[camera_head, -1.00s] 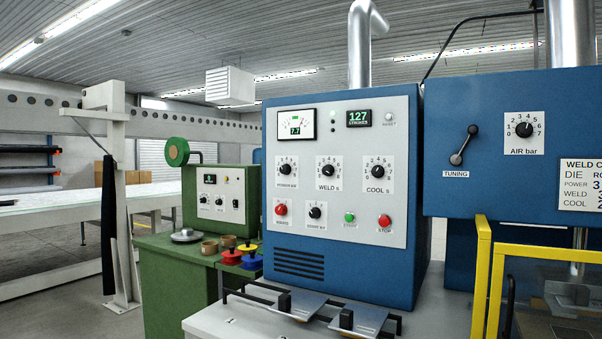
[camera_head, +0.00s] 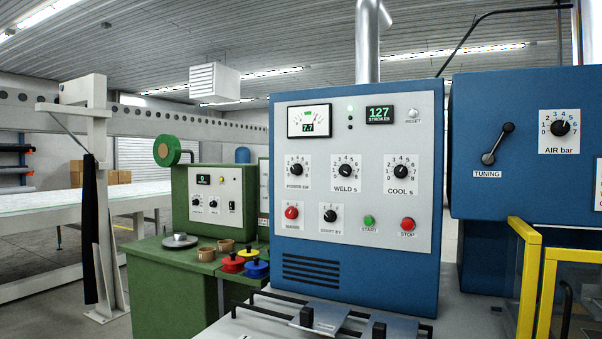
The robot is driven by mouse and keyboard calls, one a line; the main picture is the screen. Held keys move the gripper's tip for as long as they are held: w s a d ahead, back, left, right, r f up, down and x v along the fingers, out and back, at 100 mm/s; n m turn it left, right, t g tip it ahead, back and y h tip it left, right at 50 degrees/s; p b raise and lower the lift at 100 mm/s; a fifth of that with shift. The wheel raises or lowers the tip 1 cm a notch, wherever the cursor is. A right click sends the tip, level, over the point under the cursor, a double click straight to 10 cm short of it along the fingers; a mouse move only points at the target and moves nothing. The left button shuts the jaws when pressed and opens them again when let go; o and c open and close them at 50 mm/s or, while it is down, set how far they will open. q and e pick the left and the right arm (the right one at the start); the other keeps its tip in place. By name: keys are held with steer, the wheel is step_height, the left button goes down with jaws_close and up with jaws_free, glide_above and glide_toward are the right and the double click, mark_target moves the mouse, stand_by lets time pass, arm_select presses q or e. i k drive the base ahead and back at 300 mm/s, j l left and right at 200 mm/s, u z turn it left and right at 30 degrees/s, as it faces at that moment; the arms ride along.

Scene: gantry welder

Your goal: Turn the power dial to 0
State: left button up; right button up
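The power dial (camera_head: 297,170) is a black knob on a white scale plate, at the upper left of the light grey panel on the blue welder cabinet. Its pointer seems to be near upright, but it is too small to read the exact number. The weld dial (camera_head: 345,171) and the cool dial (camera_head: 400,171) sit to its right in the same row. Neither of my grippers is in view, and nothing touches the dial.
Below the dials are a red knob (camera_head: 291,212), another black knob (camera_head: 330,215), a green button (camera_head: 369,221) and a red button (camera_head: 407,224). Metal plates with black blocks (camera_head: 325,318) and rails stand in front. A yellow guard frame (camera_head: 527,275) is at right.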

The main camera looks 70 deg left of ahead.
mark_target(296, 168)
steer(key=k+j+z, duration=0.1)
steer(key=j, duration=0.25)
steer(key=k+j, duration=0.25)
steer(key=k+j+z, duration=0.15)
steer(key=j, duration=0.35)
steer(key=k+j+z, duration=0.1)
steer(key=k+j, duration=0.1)
steer(key=j, duration=0.1)
